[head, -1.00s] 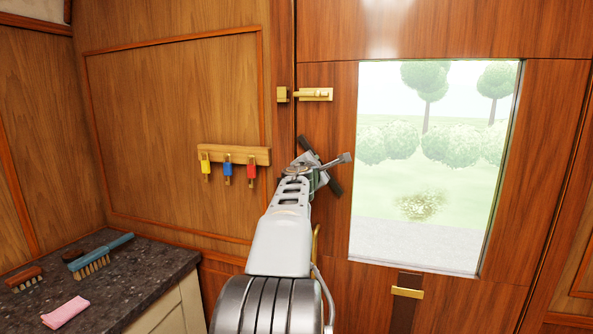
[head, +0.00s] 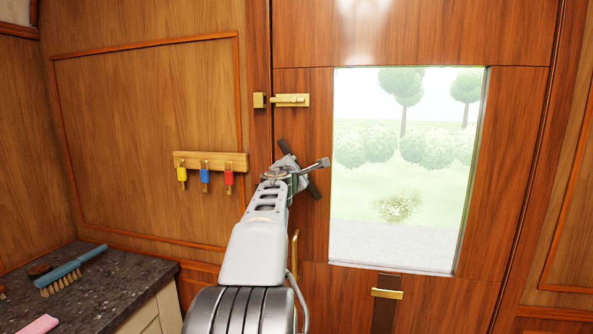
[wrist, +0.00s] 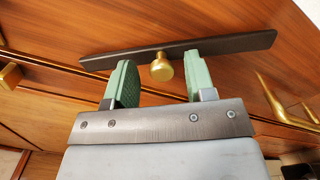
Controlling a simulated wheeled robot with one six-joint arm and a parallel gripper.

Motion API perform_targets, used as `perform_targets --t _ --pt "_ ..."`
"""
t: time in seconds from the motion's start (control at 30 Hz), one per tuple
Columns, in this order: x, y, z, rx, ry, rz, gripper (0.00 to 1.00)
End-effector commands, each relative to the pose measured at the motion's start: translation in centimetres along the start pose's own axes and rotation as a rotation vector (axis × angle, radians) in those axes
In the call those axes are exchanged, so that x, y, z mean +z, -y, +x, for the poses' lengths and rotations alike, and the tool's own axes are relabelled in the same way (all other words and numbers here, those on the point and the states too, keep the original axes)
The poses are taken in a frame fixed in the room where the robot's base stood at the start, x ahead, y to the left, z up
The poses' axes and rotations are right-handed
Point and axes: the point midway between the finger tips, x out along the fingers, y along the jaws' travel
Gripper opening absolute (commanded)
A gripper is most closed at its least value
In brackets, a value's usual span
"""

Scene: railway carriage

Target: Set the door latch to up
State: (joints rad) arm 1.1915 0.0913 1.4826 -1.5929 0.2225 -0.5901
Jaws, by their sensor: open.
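The door latch appears to be a dark flat bar (wrist: 225,44) with a round brass knob (wrist: 162,68) at its middle, on the wooden door. In the head view the dark bar (head: 314,187) slants from upper left to lower right, partly hidden behind my gripper. My gripper (wrist: 158,62) is open, with its two green fingers either side of the knob in the wrist view. Gaps show between the knob and both fingers. I cannot tell how far the fingertips reach over it in depth. In the head view my arm hides the fingertips.
A brass bolt (head: 292,100) sits above the bar, beside the door window (head: 400,215). A brass pull handle (head: 295,252) is below my gripper. A key rack (head: 225,162) with coloured tags hangs left. A dark counter (head: 110,285) holds a blue brush (head: 75,268) and pink cloth (head: 40,325).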

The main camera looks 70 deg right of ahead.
Motion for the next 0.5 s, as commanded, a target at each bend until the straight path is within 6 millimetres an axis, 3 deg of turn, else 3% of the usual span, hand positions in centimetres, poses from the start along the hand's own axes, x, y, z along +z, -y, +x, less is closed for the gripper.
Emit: perform_targets --t 0.27,0.5 --pt "-0.1 0.1 -0.8 0.0 -0.001 0.001 0.5" --pt "0.0 0.1 -5.2 0.003 0.0 0.001 0.5"
